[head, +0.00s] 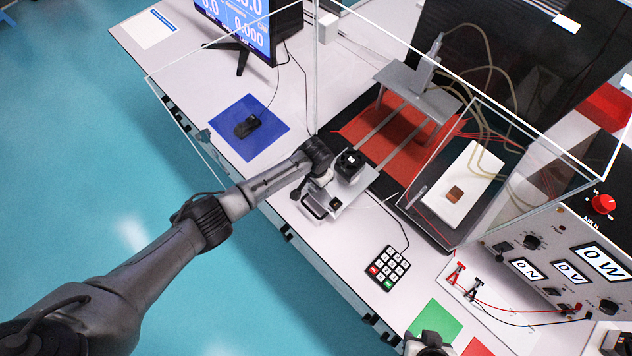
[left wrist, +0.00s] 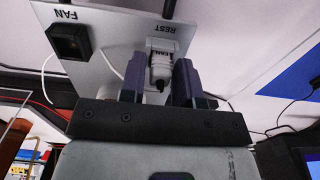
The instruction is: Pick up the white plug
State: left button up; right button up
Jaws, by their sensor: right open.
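The white plug (left wrist: 162,62), marked FAN, sits at the REST place of a grey panel (left wrist: 108,45) in the left wrist view. My left gripper (left wrist: 160,80) has its two dark fingers on either side of the plug; I cannot tell whether they press on it. A black FAN socket (left wrist: 70,42) is left of the plug. In the head view my left gripper (head: 318,180) is over the panel (head: 350,200) and mostly hides the plug. My right gripper (head: 432,345) is open at the bottom edge, partly cut off.
A keypad (head: 388,268), a blue mat (head: 250,127) with a black device and a green square (head: 434,319) lie on the white table. A clear guard (head: 316,60) stands around the tester. A control box (head: 560,265) with leads is at right.

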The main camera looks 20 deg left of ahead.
pick_arm(q)
grip_shut()
